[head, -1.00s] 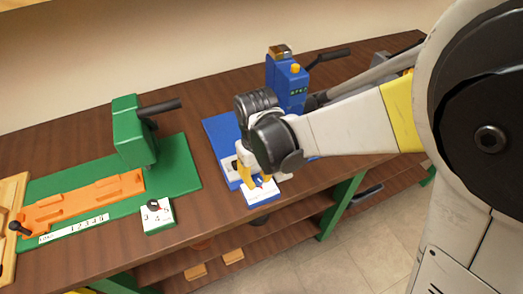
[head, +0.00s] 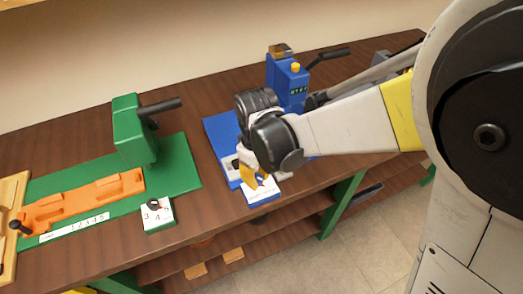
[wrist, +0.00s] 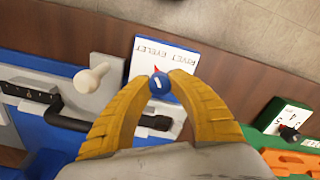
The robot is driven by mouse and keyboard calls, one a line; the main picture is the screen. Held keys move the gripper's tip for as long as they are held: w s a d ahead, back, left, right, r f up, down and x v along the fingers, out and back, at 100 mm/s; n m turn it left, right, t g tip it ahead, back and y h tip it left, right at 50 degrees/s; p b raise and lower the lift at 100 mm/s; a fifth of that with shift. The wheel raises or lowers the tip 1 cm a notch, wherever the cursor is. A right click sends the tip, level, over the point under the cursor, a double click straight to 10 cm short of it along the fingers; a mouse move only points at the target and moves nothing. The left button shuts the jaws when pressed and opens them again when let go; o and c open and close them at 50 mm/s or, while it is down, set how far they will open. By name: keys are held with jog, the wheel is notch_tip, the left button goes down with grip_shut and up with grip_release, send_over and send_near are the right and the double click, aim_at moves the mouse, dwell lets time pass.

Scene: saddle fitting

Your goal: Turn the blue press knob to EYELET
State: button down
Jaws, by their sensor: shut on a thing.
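The blue press knob (wrist: 160,86) is a small round knob with a red pointer tip and a white mark on top. It sits on a white label plate (wrist: 146,66) printed RIVET and EYELET, upside down in the wrist view. The red tip points up and slightly left there, toward the left-hand word, which looks like EYELET. My gripper (wrist: 161,82) has its yellow fingers closed on both sides of the knob. In the head view my gripper (head: 258,182) is over the plate at the front of the blue press (head: 286,85), and hides the knob.
A green press (head: 134,130) with an orange slide (head: 85,200) and its own dial plate (head: 158,216) stands to the left. In the wrist view a pale round-headed post (wrist: 92,78) stands close left of my fingers. The table's front edge is near the plate.

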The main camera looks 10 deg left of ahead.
aim_at(258, 178)
jog(key=c, duration=1.2)
grip_release()
jog(key=shift+o, duration=0.2)
notch_tip(258, 178, up, 12)
jog(key=s+d+r+m+t, duration=0.1)
jog(key=s+d+m+t, duration=0.1)
jog(key=d, duration=0.6)
jog(key=s+d+r+m+t, duration=0.1)
jog(key=d+m+t, duration=0.1)
jog(key=d+m, duration=0.3)
jog(key=s+d+r+m+t, duration=0.1)
jog(key=s+d+m+t, duration=0.1)
jog(key=d, duration=1)
jog(key=shift+s+d+r+m+t, duration=0.25)
jog(key=shift+m+t, duration=0.35)
jog(key=shift+m, duration=0.6)
